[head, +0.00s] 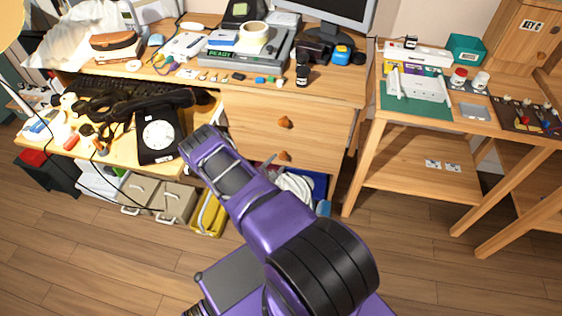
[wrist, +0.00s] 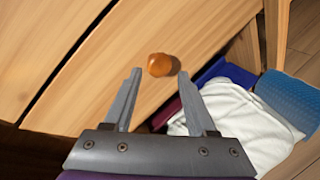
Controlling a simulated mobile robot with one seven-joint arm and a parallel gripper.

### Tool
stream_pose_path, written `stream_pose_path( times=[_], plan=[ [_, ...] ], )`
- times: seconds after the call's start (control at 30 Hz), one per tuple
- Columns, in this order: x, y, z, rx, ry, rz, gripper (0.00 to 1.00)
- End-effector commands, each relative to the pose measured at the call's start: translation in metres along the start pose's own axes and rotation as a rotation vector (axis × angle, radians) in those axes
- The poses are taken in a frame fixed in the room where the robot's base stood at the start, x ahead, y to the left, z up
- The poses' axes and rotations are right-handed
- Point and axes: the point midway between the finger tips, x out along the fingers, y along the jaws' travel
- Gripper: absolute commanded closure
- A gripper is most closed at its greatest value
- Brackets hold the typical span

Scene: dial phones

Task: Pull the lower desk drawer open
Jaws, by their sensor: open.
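The lower desk drawer (head: 255,142) is the lower wooden front of the desk. Its round orange-brown knob (head: 285,155) shows just right of my arm. In the wrist view the lower drawer (wrist: 120,60) fills the middle, and its knob (wrist: 160,65) lies between and slightly beyond my fingertips. The drawer front looks flush with the one above, with a dark gap line between them. My gripper (wrist: 159,75) is open and empty, one finger on each side of the knob; contact cannot be told. In the head view my arm largely hides the gripper.
The upper drawer has its own knob (head: 285,122). Below the drawers are a white cloth (wrist: 235,115) and a blue roll (wrist: 290,95). A black dial phone (head: 158,135) sits on the left pull-out tray. A wooden side table (head: 440,160) stands right; the floor in front is clear.

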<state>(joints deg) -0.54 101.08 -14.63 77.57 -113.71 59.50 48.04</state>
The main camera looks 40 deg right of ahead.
Motion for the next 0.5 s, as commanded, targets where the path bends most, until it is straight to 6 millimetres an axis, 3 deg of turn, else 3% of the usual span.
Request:
stream_pose_path(
  times=[0.2,0.5],
  plan=[
    [0.030,-0.001,0.000,0.001,-0.001,0.000,0.43],
    [0.038,0.000,0.000,0.001,0.000,0.000,0.43]
  ],
)
